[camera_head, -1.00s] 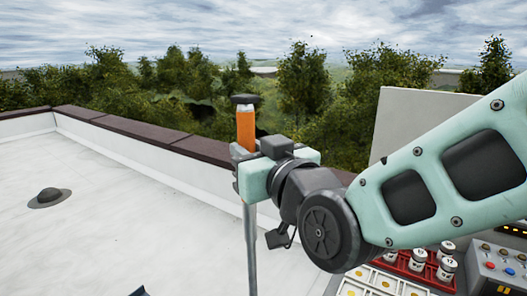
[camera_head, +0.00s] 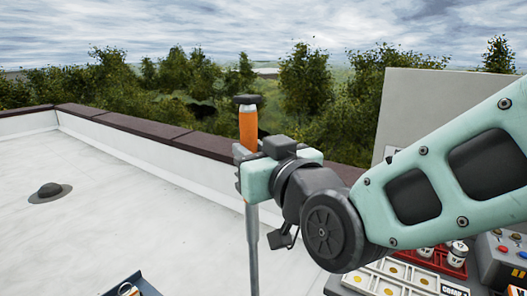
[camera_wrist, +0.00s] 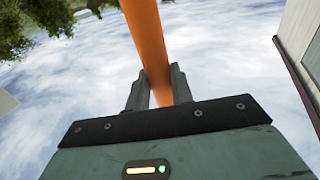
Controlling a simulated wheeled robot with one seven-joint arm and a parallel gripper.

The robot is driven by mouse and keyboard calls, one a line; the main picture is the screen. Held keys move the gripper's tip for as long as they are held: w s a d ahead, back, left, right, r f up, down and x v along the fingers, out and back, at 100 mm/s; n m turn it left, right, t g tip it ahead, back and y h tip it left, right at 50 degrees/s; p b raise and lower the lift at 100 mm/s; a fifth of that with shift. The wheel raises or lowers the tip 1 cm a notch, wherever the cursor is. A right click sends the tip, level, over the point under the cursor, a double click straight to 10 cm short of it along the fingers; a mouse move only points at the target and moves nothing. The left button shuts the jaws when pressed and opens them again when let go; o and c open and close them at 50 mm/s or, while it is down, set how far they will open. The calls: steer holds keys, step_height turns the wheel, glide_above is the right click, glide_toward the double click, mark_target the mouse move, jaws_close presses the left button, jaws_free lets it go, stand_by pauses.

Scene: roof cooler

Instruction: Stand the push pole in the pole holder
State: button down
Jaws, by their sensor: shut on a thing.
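The push pole (camera_head: 248,130) has an orange grip with a dark cap on top and a grey shaft below. It stands close to upright in the head view, and its lower end runs out of the frame. My gripper (camera_head: 243,170) is shut on the pole around the orange grip. In the wrist view the orange grip (camera_wrist: 147,45) passes between the two grey fingers of my gripper (camera_wrist: 157,88). I cannot see a pole holder for certain.
A blue-grey tray (camera_head: 135,287) shows at the bottom edge. At the lower right are a white rack (camera_head: 400,280), red-racked vials (camera_head: 457,254) and a control box (camera_head: 505,255). A grey panel (camera_head: 420,105) stands behind my arm. The white roof (camera_head: 120,215) at left is largely clear, with a dark vent (camera_head: 50,190).

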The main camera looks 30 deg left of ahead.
steer(key=shift+f, duration=0.1)
steer(key=c, duration=1.1)
jaws_free()
steer(key=shift+f, duration=0.1)
steer(key=shift+c, duration=0.2)
steer(key=b+v, duration=0.5)
steer(key=v, duration=1.2)
steer(key=shift+d, duration=0.2)
steer(key=shift+f, duration=0.1)
